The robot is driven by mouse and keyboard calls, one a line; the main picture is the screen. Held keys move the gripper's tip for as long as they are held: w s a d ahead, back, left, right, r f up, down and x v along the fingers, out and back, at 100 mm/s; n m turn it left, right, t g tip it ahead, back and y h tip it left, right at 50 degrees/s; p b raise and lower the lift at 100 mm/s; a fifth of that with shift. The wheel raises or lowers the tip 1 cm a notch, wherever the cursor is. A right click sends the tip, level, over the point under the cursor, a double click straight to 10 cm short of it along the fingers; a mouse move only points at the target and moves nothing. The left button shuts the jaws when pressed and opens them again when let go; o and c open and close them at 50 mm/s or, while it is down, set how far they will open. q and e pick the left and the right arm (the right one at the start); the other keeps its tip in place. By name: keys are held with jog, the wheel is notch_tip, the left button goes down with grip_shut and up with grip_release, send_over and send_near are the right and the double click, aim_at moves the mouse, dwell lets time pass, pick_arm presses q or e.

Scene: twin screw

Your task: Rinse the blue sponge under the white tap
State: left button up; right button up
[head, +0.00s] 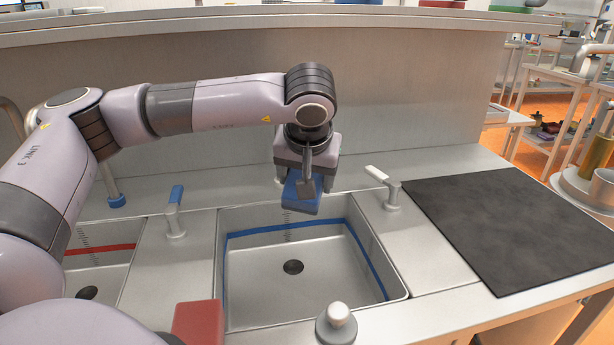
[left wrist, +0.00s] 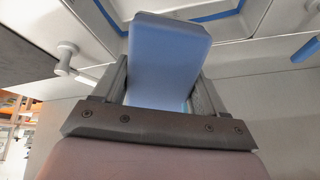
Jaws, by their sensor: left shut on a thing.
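My left gripper (head: 308,184) is shut on the blue sponge (head: 301,203) and holds it above the back part of the basin with the blue stripe (head: 250,268). In the left wrist view the sponge (left wrist: 165,55) sits between both fingers of the gripper (left wrist: 163,85) and sticks out past them. The white tap (head: 385,187), with a white lever, stands to the right of the sponge, apart from it. It seems to show at the left of the wrist view (left wrist: 66,58). I see no water running. My right gripper is not in view.
A blue-handled tap (head: 175,210) stands left of the basin. A red-striped basin (head: 95,275) is further left. A red block (head: 197,321) and a metal knob (head: 337,322) are at the front edge. A dark mat (head: 515,225) lies right. A raised ledge (head: 300,22) runs behind.

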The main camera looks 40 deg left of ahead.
pick_arm(q)
jog(key=shift+d, duration=0.1)
jog(key=d, duration=0.8)
jog(key=shift+s, duration=0.25)
dwell(1.4)
jog(key=d+r+p, duration=0.2)
jog(key=d+r, duration=0.2)
jog(key=d, duration=0.1)
jog(key=shift+s+p, duration=0.15)
jog(key=shift+p, duration=0.15)
dwell(0.6)
